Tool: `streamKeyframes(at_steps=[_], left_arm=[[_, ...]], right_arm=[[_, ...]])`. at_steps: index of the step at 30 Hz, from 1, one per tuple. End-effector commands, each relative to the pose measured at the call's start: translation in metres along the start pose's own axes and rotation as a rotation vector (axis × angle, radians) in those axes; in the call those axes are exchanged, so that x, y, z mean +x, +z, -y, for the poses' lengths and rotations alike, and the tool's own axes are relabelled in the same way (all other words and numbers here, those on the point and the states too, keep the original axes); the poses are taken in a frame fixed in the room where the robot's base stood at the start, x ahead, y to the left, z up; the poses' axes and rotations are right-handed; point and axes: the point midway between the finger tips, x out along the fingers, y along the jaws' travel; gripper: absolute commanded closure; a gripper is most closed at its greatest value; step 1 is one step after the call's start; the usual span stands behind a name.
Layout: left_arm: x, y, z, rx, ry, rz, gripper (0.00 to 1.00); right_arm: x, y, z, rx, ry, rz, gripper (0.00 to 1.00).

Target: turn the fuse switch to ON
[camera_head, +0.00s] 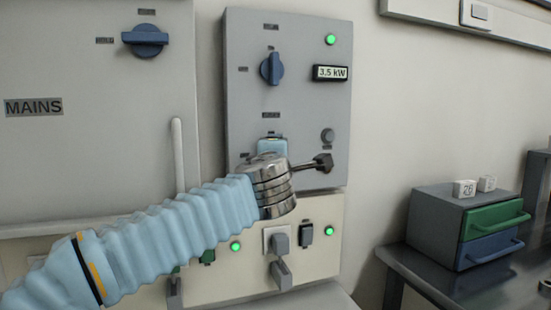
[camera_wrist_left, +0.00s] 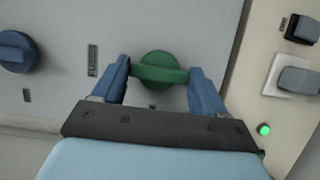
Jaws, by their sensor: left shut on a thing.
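A green round switch knob (camera_wrist_left: 158,70) with a raised bar handle sits on the grey panel. My left gripper (camera_wrist_left: 159,72) is shut on the bar, one blue finger at each end. The bar lies nearly level in the left wrist view. In the head view my left gripper (camera_head: 272,147) is at the lower half of the grey control box (camera_head: 242,100), and the arm hides the green knob. My right gripper is not in view.
A blue knob (camera_head: 271,68) and a 3.5 kW display (camera_head: 330,73) sit above on the box. A white socket panel (camera_head: 325,262) with a grey plug (camera_head: 280,240) is below. A drawer unit (camera_head: 436,222) stands at right. A MAINS panel (camera_head: 90,160) is at left.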

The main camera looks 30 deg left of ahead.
Motion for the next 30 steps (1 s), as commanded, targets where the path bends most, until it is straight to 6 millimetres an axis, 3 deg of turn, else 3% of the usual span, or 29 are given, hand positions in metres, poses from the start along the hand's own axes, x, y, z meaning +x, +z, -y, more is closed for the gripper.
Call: streamKeyframes(at_steps=[1, 5, 17, 30], left_arm=[[0.000, 0.001, 0.001, 0.003, -0.002, 0.001, 0.23], [0.000, 0.000, 0.001, 0.002, -0.001, 0.000, 0.03], [-0.009, 0.000, 0.000, 0.001, 0.001, 0.000, 0.02], [-0.108, 0.001, 0.001, 0.001, 0.002, 0.002, 0.02]], right_arm=[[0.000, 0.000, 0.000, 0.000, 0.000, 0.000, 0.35], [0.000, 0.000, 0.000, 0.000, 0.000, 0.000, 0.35], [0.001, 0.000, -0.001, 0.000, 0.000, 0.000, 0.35], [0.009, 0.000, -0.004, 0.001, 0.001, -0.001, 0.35]])
